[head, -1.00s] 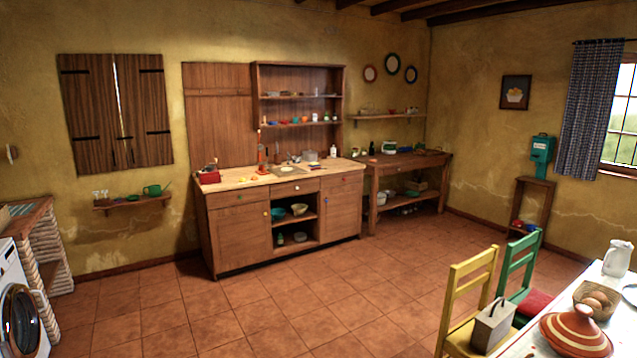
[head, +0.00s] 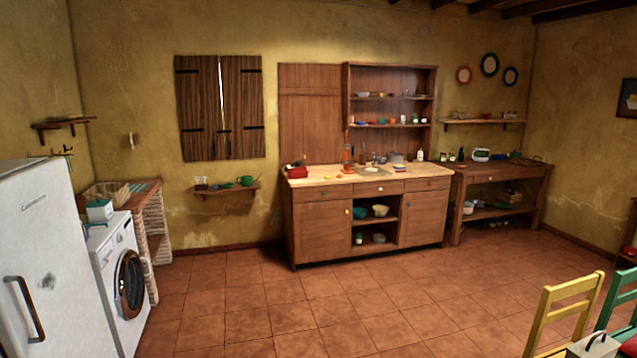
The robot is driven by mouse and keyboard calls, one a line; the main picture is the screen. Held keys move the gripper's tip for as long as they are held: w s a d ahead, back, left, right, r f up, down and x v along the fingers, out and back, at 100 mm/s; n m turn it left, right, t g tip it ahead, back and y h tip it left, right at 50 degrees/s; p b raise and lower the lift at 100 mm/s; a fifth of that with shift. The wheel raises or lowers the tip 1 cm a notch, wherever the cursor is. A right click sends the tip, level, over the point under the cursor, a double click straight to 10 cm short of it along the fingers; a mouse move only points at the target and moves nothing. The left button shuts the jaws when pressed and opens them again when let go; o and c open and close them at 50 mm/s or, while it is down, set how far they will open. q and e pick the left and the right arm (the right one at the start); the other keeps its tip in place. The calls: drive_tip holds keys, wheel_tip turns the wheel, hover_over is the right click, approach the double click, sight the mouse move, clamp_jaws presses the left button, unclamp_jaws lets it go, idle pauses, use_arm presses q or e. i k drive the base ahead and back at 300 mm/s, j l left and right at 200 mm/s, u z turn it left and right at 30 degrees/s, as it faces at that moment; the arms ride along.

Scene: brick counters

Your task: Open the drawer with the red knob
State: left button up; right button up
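A wooden kitchen cabinet (head: 325,232) stands against the back wall, with a row of three drawers under its pale worktop. The left drawer (head: 308,196), the middle drawer (head: 366,190) and the right drawer (head: 440,183) all look shut. Each front has a tiny knob. The knob on the right drawer (head: 429,184) looks reddish, but it is too small to be sure. The cabinet is several steps away across the floor. Neither of my grippers is in view.
The tiled floor (head: 290,316) before the cabinet is clear. A white fridge (head: 40,235) and a washing machine (head: 118,283) stand at left. A yellow chair (head: 565,307) and a green chair (head: 617,300) are at lower right. A side table (head: 497,176) stands right of the cabinet.

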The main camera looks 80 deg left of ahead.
sight(441, 182)
drive_tip(key=j+u, duration=0.1)
drive_tip(key=u, duration=2.15)
drive_tip(key=i, duration=6.6)
drive_tip(key=i+u, duration=0.1)
drive_tip(key=i, duration=0.4)
drive_tip(key=i+l+u, duration=0.1)
drive_tip(key=i, duration=0.4)
drive_tip(key=i+l, duration=0.2)
drive_tip(key=i, duration=0.25)
drive_tip(key=u, duration=0.05)
